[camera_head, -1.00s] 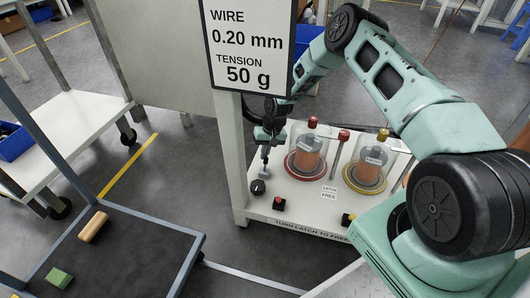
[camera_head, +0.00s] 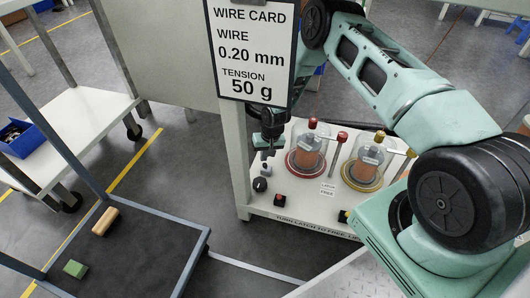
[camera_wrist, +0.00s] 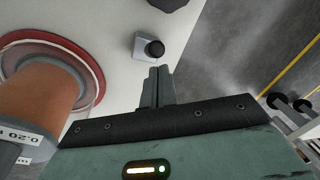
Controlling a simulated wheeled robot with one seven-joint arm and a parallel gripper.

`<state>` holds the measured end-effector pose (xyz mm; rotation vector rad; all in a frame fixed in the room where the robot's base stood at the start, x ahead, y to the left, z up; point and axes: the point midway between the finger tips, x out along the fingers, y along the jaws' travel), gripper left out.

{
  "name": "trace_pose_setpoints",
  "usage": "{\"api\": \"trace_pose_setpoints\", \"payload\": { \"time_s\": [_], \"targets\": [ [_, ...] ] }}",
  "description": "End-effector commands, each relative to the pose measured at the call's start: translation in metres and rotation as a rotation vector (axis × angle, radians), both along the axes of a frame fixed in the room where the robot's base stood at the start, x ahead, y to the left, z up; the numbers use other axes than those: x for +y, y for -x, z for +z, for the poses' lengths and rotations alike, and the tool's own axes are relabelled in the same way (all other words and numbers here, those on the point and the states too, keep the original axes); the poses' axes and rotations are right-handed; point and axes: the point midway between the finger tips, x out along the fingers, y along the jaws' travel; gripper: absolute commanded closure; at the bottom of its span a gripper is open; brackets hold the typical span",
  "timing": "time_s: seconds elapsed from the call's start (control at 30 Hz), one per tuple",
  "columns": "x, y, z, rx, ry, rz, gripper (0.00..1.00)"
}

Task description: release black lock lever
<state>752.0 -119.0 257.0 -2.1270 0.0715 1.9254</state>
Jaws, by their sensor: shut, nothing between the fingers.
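A small grey block with a black ball end (camera_wrist: 154,48), which looks like the black lock lever, stands on the white bench top just beyond my fingertips in the wrist view. In the head view the block (camera_head: 265,170) is small, and its lever angle cannot be told. My gripper (camera_wrist: 158,72) is shut and empty, its fingers close to the block; contact cannot be judged. In the head view my gripper (camera_head: 265,156) is just above the block. A black knob (camera_head: 260,184) sits in front of the block.
A red-ringed spool under a clear cover (camera_head: 307,152) stands right of my gripper, with a yellow-ringed spool (camera_head: 366,163) further right. A "LATCH FREE" label (camera_head: 327,189) and a red button (camera_head: 280,200) are nearby. The wire card (camera_head: 250,50) hangs above.

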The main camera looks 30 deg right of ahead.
Motion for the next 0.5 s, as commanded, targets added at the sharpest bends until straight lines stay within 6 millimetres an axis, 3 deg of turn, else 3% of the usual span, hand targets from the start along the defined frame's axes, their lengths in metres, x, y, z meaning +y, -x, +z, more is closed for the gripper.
{"api": "trace_pose_setpoints", "payload": {
  "time_s": [0.5],
  "targets": [
    [0.000, 0.000, 0.017, 0.000, -0.001, -0.001, 1.00]
  ]
}}
